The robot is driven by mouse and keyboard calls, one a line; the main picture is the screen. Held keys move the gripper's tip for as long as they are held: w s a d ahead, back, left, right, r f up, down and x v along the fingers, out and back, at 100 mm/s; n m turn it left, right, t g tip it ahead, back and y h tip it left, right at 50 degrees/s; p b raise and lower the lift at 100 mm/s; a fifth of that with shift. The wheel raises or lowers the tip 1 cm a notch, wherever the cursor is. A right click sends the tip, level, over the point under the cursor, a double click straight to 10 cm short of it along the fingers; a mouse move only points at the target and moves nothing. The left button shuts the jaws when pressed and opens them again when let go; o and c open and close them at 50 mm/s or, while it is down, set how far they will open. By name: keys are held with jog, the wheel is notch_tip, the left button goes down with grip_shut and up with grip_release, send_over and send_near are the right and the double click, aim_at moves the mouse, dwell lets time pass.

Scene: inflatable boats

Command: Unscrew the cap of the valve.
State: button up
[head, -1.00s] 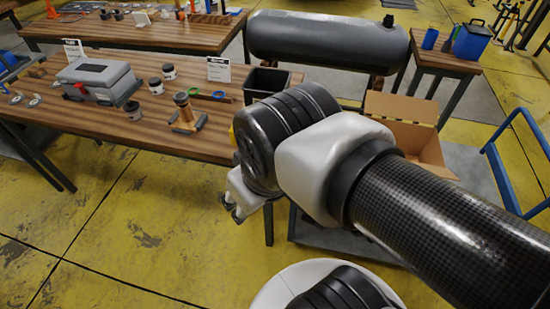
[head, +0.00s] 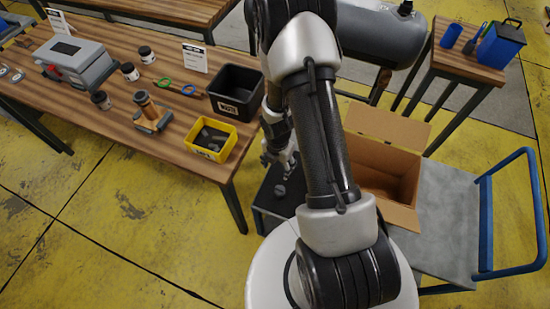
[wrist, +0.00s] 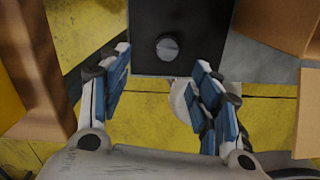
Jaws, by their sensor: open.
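A grey round cap (wrist: 167,47) with a ridge across it sits on the flat dark top of a low box (wrist: 185,20). In the head view the cap (head: 280,190) shows small on the dark box (head: 268,207) beside the table's end. My gripper (wrist: 161,62) is open and empty, its blue-padded fingers pointing toward the box with the cap ahead between them, apart from both. In the head view my gripper (head: 280,161) is just above the box, partly hidden by my arm. A grey tank-like tube (head: 372,35) at the back bears a black fitting (head: 405,8).
The wooden table (head: 110,120) at left holds a yellow bin (head: 211,139) with dark round pieces, a black bin (head: 236,90), jars and a grey case (head: 74,62). At right, an open cardboard box (head: 392,165) stands on a blue-handled cart (head: 447,220).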

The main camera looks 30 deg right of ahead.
jog(key=n, duration=0.2)
send_near(280, 189)
jog(key=f+b, duration=0.9)
jog(key=shift+w+d+f+b, duration=0.2)
jog(key=shift+w+f+b, duration=0.05)
jog(key=shift+b, duration=0.1)
jog(key=shift+r, duration=0.1)
jog(key=shift+c, duration=0.3)
jog(key=c, duration=1.1)
jog(key=n, duration=0.6)
